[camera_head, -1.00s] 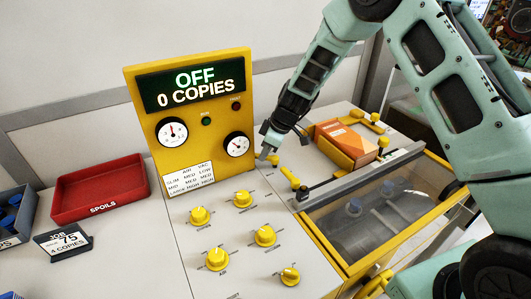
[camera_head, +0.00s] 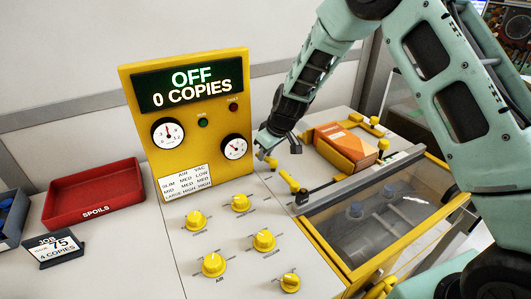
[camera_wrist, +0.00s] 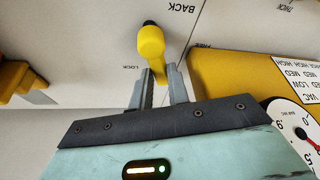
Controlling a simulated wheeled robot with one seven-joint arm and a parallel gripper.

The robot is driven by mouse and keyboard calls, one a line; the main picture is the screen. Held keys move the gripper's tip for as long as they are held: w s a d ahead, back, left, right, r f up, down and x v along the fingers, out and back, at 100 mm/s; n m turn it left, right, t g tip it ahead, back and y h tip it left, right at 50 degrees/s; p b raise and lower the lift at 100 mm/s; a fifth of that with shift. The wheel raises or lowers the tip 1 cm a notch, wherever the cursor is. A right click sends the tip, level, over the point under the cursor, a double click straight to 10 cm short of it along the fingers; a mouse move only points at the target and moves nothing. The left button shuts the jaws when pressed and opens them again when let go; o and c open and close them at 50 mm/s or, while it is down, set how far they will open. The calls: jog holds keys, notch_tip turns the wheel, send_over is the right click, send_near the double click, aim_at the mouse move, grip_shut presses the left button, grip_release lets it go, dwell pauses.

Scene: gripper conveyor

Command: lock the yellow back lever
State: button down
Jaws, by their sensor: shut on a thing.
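The yellow back lever (camera_wrist: 151,43) is in the wrist view, with a black end and a thick yellow part narrowing toward my fingers. My gripper (camera_wrist: 161,78) is shut on its narrow yellow part. The upside-down print BACK (camera_wrist: 182,8) lies beside the black end. LOCK (camera_wrist: 135,67) is printed left of the lever, FREE (camera_wrist: 203,45) to its right. In the head view my gripper (camera_head: 265,150) is low beside the yellow panel, and a small yellow part of the lever (camera_head: 271,163) shows below it. The grip itself is too small to tell there.
The yellow display panel (camera_head: 198,120), reading OFF, 0 COPIES, stands close left of my gripper. Another yellow lever (camera_head: 289,182) and an orange box (camera_head: 346,141) are to the right. Several yellow knobs (camera_head: 241,203) sit in front. A red spoils tray (camera_head: 94,211) is far left.

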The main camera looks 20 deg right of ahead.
jog(key=c, duration=1.3)
grip_release()
jog(key=shift+c, duration=0.2)
jog(key=b+v, duration=0.3)
jog(key=v, duration=1.4)
jog(key=shift+r, duration=0.2)
